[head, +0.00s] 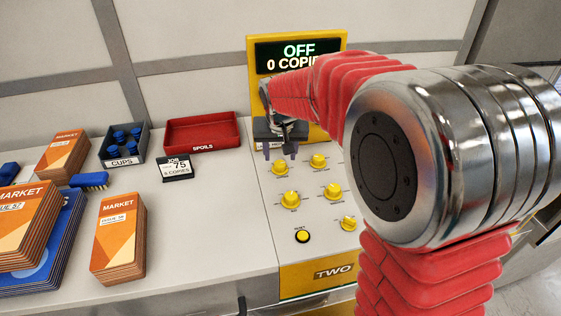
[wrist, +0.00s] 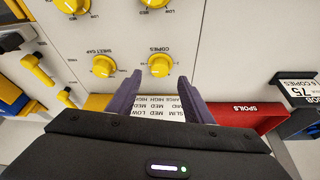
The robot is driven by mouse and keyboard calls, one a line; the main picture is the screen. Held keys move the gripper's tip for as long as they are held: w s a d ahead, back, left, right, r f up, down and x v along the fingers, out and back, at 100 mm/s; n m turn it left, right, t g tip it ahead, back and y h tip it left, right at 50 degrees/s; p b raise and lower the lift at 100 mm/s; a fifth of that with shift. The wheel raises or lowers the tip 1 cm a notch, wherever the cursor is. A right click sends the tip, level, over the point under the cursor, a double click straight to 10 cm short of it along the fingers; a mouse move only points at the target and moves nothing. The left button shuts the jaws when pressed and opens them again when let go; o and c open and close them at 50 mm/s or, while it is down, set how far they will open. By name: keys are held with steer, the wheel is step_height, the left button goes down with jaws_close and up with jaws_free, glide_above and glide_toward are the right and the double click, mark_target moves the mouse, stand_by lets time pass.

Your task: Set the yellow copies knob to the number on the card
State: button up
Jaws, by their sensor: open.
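The yellow copies knob (wrist: 160,66) is on the light control panel, beside the sheet gap knob (wrist: 103,66). In the head view the copies knob (head: 279,168) is just below my gripper (head: 280,152). In the wrist view my gripper (wrist: 161,80) is open and empty, its dark fingers apart and pointing toward the knob, with no visible contact. The black card (head: 176,168) stands left of the panel and reads 75 with a copies line; its digit is small, a 6 or an 8. The display (head: 298,54) reads OFF, 0 COPIES.
Several other yellow knobs (head: 333,191) and a reset button (head: 302,236) are on the panel. A red spoils tray (head: 201,131), a cups bin (head: 125,146) and magazine stacks (head: 118,238) stand on the left. The counter in front of the card is clear.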

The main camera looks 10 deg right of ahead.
mark_target(280, 163)
steer(key=x, duration=0.5)
steer(key=shift+w+d+f, duration=0.1)
steer(key=shift+f, duration=0.25)
steer(key=shift+c, duration=0.7)
steer(key=c, duration=0.9)
